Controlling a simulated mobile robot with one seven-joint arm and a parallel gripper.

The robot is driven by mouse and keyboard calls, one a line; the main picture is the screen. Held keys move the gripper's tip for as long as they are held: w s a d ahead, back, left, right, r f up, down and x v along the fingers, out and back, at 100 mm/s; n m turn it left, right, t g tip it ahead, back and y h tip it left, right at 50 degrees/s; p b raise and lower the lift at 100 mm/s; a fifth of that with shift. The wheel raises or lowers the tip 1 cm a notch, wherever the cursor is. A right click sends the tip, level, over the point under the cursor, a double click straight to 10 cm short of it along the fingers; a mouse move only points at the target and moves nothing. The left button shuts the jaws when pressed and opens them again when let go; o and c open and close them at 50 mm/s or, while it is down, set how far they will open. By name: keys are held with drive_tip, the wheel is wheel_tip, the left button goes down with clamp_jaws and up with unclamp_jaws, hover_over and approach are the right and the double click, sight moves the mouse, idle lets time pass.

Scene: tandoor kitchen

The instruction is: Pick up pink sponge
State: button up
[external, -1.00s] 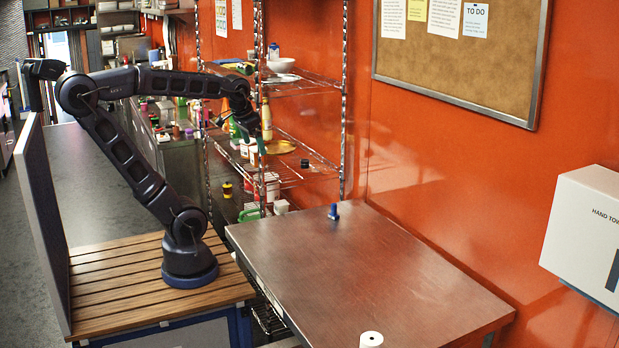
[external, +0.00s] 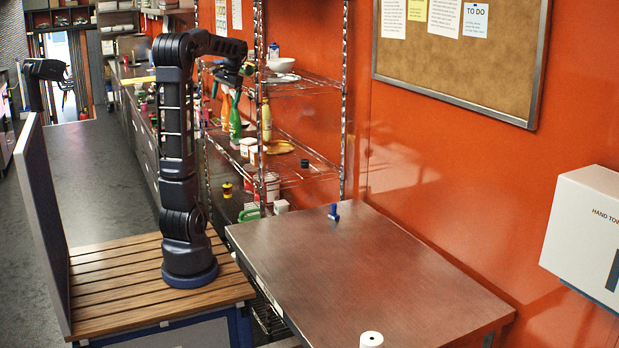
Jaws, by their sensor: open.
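I cannot make out a pink sponge in the external view. My gripper (external: 239,80) is at the end of the raised, folded arm, close to the left side of the wire shelf rack (external: 302,86), around the height of its upper shelf. It is open, though its fingers are small and partly lost against the shelf items. I see nothing held in it. A rack post and my arm hide part of what stands behind.
A green spray bottle (external: 235,124) and a pale yellow bottle (external: 266,120) stand on the rack below my gripper. A white bowl (external: 281,65) sits on the upper shelf. The steel table (external: 365,270) is mostly clear, with a small blue item (external: 334,212) near its back edge.

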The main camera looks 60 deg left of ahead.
drive_tip(key=w+a+f+m+t+y, duration=0.1)
drive_tip(key=a+f, duration=0.1)
drive_tip(key=a, duration=1.1)
drive_tip(key=w+a+f+m+t+y, duration=0.1)
drive_tip(key=w+a+f+m, duration=0.15)
drive_tip(key=a, duration=0.95)
drive_tip(key=a+f+m+t, duration=0.1)
drive_tip(key=a+f, duration=0.2)
drive_tip(key=a, duration=1)
drive_tip(key=m+t+h, duration=0.2)
drive_tip(key=t+h, duration=0.2)
approach(237, 141)
drive_tip(key=x, duration=0.9)
drive_tip(key=shift+s+d+f, duration=0.1)
drive_tip(key=shift+d+f, duration=0.1)
drive_tip(key=shift+d, duration=0.15)
drive_tip(key=c, duration=0.8)
